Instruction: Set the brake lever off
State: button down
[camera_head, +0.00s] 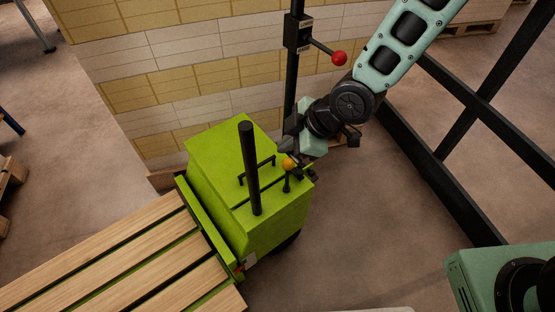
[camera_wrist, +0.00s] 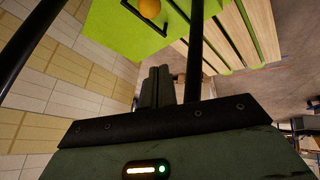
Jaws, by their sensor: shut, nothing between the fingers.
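The short lever with an orange ball knob (camera_head: 288,164) stands on the top of the lime-green pallet truck body (camera_head: 215,150), near its right edge. The knob also shows at the top of the wrist view (camera_wrist: 149,9). My gripper (camera_head: 303,170) is just right of the knob in the head view. In the wrist view my gripper's fingers (camera_wrist: 158,72) are together with nothing between them, and the knob lies beyond their tips. I cannot tell whether the gripper touches the lever. The lever looks about upright; its foot is partly hard to see.
A tall black post (camera_head: 250,170) and a black handle bar (camera_head: 258,170) rise from the truck top. A red-knobbed lever (camera_head: 339,58) sits on a black upright behind. A stacked brick-patterned load (camera_head: 200,50) stands behind the truck.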

jog(key=shift+f, duration=0.1)
jog(key=b, duration=0.1)
send_over(287, 176)
jog(key=a, duration=0.2)
notch_tip(287, 176, down, 9)
jog(key=shift+s+d, duration=0.1)
dwell(0.3)
jog(key=shift+b, duration=0.4)
